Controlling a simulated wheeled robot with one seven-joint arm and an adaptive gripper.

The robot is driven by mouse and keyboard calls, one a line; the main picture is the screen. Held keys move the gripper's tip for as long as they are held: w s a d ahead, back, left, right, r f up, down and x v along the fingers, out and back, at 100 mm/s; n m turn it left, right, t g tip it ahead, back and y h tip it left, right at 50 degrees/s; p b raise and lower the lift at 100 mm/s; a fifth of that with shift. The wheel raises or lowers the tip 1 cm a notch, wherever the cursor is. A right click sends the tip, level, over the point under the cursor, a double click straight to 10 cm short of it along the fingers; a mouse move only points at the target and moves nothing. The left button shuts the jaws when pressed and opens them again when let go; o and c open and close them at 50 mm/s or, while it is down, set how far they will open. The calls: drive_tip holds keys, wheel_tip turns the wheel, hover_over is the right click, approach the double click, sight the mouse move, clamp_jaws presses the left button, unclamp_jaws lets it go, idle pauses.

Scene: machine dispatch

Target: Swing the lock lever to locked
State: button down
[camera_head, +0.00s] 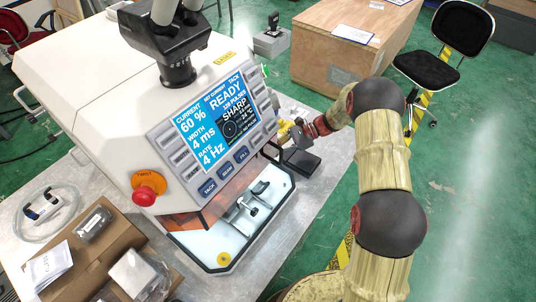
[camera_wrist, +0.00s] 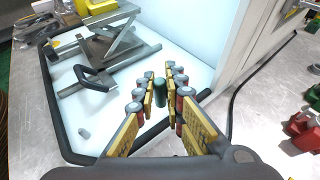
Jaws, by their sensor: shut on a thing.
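My gripper (camera_wrist: 161,88) is closed around a dark green upright cylindrical knob (camera_wrist: 160,96), between its yellow-padded fingers in the wrist view. The knob appears to be the grip of the lock lever; the lever's arm and pivot are hidden, so I cannot tell its angle. In the head view my gripper (camera_head: 290,134) is at the right side of the white machine (camera_head: 95,72), and the knob cannot be made out there.
A metal stage (camera_wrist: 115,45) with a black looped handle (camera_wrist: 97,80) stands on the chamber's white floor, left of my fingers. A black-edged rim borders the chamber. The display (camera_head: 222,115) reads READY.

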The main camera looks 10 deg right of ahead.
drive_tip(key=shift+w+a+n+g, duration=0.1)
drive_tip(key=shift+w+n+g, duration=0.2)
drive_tip(key=shift+n+g, duration=0.45)
drive_tip(key=shift+g, duration=0.25)
drive_tip(key=c, duration=1.9)
unclamp_jaws()
drive_tip(key=shift+o, duration=0.3)
drive_tip(key=v, duration=1.2)
drive_tip(key=shift+r, duration=0.15)
